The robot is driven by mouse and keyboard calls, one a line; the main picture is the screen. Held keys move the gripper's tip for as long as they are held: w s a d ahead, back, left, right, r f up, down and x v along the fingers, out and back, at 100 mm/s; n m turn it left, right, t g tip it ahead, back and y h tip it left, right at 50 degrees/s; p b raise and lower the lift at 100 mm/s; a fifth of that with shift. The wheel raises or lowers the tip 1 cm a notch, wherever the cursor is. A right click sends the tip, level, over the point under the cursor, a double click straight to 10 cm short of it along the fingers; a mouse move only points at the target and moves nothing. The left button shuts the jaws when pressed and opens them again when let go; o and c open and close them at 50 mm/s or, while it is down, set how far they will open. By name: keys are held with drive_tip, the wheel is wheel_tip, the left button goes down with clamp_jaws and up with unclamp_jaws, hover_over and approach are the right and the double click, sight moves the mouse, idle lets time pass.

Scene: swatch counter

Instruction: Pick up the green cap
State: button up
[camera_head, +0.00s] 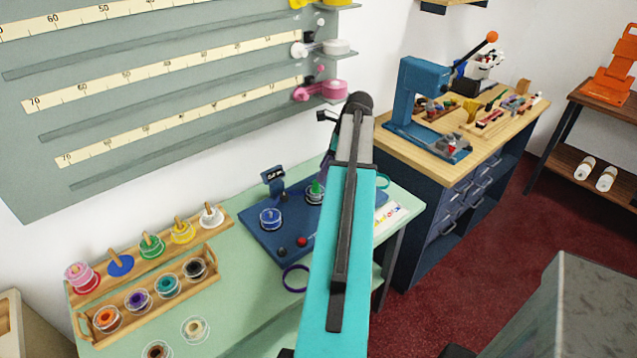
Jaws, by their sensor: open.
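A small green piece (315,187) stands upright on a clear-rimmed round holder on the blue board (262,244), just left of my teal arm. It looks like a cap, but it is too small to be sure. A green disc (152,246) also sits around a wooden peg on the wooden rack at the left. I cannot tell for certain which of the two is the green cap. My arm rises through the middle of the view and covers part of the blue board. I cannot make out my gripper or its fingertips.
The pale green counter (235,315) also bears a wooden tray (190,290) of coloured spools, loose spools in front, and a purple ring (295,278). A wooden workbench (400,150) with a blue press (420,100) stands behind to the right. Red floor (475,285) is clear there.

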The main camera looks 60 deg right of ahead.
sight(316, 186)
drive_tip(key=shift+w+a+f, duration=0.1)
drive_tip(key=shift+w+f, duration=0.15)
drive_tip(key=shift+f, duration=0.4)
drive_tip(key=shift+p+x, duration=1.1)
drive_tip(key=shift+x, duration=1.45)
drive_tip(key=shift+a, duration=0.1)
drive_tip(key=shift+c, duration=0.3)
drive_tip(key=c, duration=1)
